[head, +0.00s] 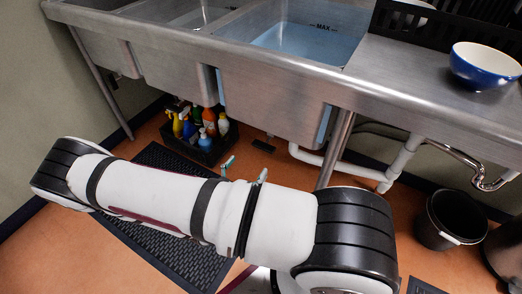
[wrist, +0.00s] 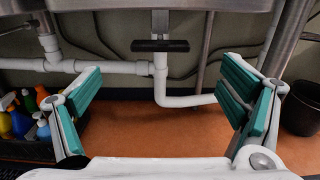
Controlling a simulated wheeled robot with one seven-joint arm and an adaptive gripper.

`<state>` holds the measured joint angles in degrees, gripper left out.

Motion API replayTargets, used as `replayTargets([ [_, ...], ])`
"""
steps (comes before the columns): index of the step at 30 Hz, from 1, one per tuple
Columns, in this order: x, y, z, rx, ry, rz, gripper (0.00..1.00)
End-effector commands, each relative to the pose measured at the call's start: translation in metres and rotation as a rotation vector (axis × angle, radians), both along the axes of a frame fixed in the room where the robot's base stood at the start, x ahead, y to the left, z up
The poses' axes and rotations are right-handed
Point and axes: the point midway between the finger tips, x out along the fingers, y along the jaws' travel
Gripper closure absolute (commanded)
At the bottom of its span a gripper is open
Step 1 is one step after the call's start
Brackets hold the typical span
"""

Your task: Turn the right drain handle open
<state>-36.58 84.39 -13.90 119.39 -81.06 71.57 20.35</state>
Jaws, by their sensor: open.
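The drain handle (wrist: 160,45) is a flat black bar, lying crosswise on a metal stem under the sink, in the upper middle of the wrist view. A white drain pipe runs down just behind it. My gripper (wrist: 162,98) is open, with its teal-padded fingers wide apart to the left and right. The handle lies ahead of it, between the finger directions, and nothing is between the pads. In the head view, only bits of the fingers show beyond my arm. A small dark shape (head: 263,146) under the right basin may be the same handle.
The steel sink (head: 270,88) overhangs the area, its right basin holding blue water. A sink leg (head: 336,148) and white pipes (head: 402,160) stand at right. A crate of bottles (head: 202,138) sits at left, and a black bucket (head: 449,219) at right.

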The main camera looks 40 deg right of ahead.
Motion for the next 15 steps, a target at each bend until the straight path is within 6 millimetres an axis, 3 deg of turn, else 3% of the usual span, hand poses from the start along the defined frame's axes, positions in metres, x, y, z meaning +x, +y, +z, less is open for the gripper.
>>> replayTargets([
  [9, 0.020, -0.058, -0.001, -0.002, 0.000, -0.003, 0.10],
  [15, 0.028, -0.079, 0.000, 0.000, 0.000, -0.002, 0.10],
])
